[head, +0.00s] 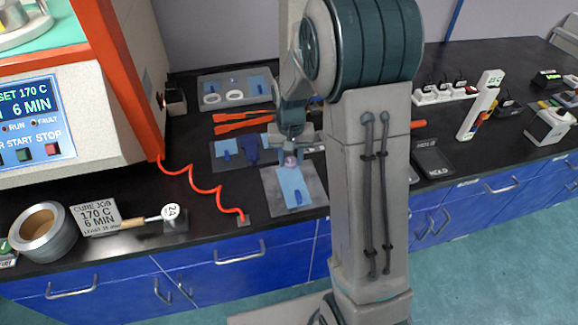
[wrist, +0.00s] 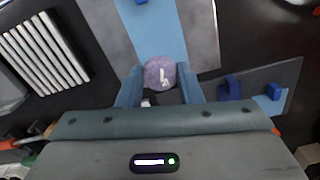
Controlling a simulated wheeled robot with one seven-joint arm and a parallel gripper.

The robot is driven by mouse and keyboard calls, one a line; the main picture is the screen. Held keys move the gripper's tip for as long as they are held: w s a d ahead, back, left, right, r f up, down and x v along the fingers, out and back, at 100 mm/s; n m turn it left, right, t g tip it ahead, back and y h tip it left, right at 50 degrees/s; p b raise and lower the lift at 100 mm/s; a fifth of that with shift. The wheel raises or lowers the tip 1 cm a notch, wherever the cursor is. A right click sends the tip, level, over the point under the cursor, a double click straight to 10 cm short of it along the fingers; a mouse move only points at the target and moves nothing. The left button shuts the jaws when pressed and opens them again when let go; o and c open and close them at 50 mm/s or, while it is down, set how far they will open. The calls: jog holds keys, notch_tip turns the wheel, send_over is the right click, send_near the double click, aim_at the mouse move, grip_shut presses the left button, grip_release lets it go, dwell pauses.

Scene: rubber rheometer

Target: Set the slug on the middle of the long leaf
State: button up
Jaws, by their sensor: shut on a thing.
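The slug (wrist: 160,73) is a round, mottled purple-grey piece with a white mark on its face. It also shows in the head view (head: 290,161). My gripper (wrist: 159,80) is shut on it, with a blue finger on either side; it also shows in the head view (head: 290,152). The long leaf (head: 295,189) is a light blue strip with a dark blue tab at its near end, on a grey plate (head: 313,189). In the head view the slug appears at the leaf's far end. The leaf also shows beyond the slug in the wrist view (wrist: 165,35). The slug's height above it is unclear.
A second grey plate (head: 228,163) with blue pieces lies behind left. Orange-handled tools (head: 240,126) and a grey tray (head: 212,79) with white rings are farther back.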

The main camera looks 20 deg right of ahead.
aim_at(290, 161)
jog(key=shift+a+f, duration=0.15)
jog(key=shift+f, duration=1.95)
jog(key=shift+f, duration=0.25)
jog(key=o, duration=0.9)
jog(key=shift+r, duration=0.1)
jog(key=shift+o, duration=0.2)
jog(key=shift+r, duration=0.1)
